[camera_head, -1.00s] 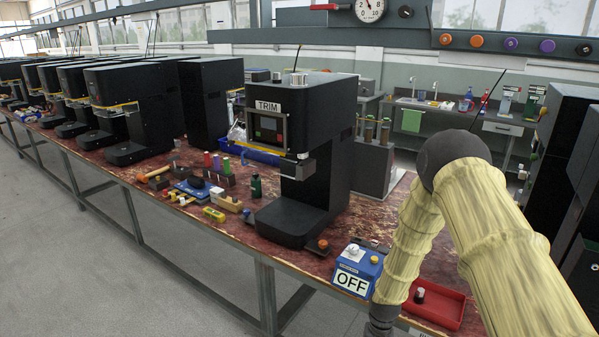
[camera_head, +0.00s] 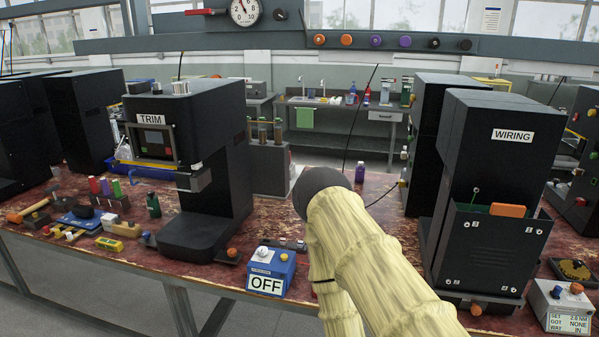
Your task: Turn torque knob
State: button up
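A light grey box (camera_head: 539,310) stands on the bench at the far right, with a small readout (camera_head: 568,324) that reads SET 2.0 NM, GOT NONE, WAY IN. A blue knob (camera_head: 557,291) and an orange knob (camera_head: 576,288) sit on top of it; I cannot tell which is the torque knob. My arm, in a pale yellow sleeve, reaches down through the middle of the view. My gripper is out of the picture below. The grey box is apart from my arm, to its right.
A black machine marked WIRING (camera_head: 487,165) stands between my arm and the grey box. A blue OFF box (camera_head: 273,271) is left of my arm. A black TRIM machine (camera_head: 225,130) and loose tools stand further left. A dark pad (camera_head: 574,270) lies behind the grey box.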

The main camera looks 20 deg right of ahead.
aim_at(575, 287)
jog(key=z, duration=2.25)
